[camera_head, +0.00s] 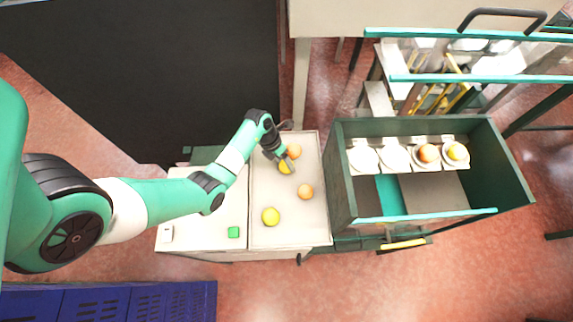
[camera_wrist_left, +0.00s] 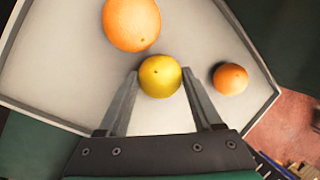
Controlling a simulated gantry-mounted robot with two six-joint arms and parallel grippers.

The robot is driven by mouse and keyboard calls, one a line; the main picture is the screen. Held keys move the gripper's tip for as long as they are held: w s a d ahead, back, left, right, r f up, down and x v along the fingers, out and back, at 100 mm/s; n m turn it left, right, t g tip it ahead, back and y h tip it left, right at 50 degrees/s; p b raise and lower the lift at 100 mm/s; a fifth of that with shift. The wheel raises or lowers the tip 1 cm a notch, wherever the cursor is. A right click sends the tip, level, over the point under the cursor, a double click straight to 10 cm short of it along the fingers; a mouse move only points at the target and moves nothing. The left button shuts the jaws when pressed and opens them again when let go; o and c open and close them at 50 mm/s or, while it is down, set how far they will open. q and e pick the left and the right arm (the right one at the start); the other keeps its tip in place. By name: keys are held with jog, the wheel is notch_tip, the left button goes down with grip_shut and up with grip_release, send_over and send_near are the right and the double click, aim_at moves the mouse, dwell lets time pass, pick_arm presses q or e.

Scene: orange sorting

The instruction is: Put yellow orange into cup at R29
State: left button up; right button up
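My left gripper (camera_head: 285,160) is over the white tray (camera_head: 262,185), right by a yellow orange (camera_head: 285,168). In the left wrist view the fingers of the gripper (camera_wrist_left: 160,76) are open, one on each side of the yellow orange (camera_wrist_left: 160,77), with narrow gaps. Another yellow orange (camera_head: 271,216) lies at the front of the tray. Several white cups stand in a row in the green crate (camera_head: 343,190). No R29 label is readable.
Two orange-coloured fruits lie near the gripper in the tray, one behind (camera_head: 294,151) and one in front (camera_head: 305,191). A small green block (camera_head: 234,232) sits left of the tray. The crate's wall (camera_head: 335,170) stands just right of the tray.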

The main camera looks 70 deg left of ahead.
aim_at(283, 164)
pick_arm(q)
grip_shut()
jog(key=shift+r, duration=0.65)
jog(key=r, duration=0.1)
jog(key=r+p, duration=0.1)
jog(key=r, duration=0.1)
jog(key=shift+s+d+r+p, duration=0.2)
jog(key=shift+s+d+p, duration=0.05)
jog(key=shift+s+p, duration=0.15)
jog(key=s+d+r+p, duration=0.4)
jog(key=s+d+r, duration=0.3)
jog(key=s, duration=0.3)
jog(key=shift+s+d+r+p, duration=0.3)
jog(key=shift+s+r, duration=0.1)
jog(key=shift+r, duration=0.25)
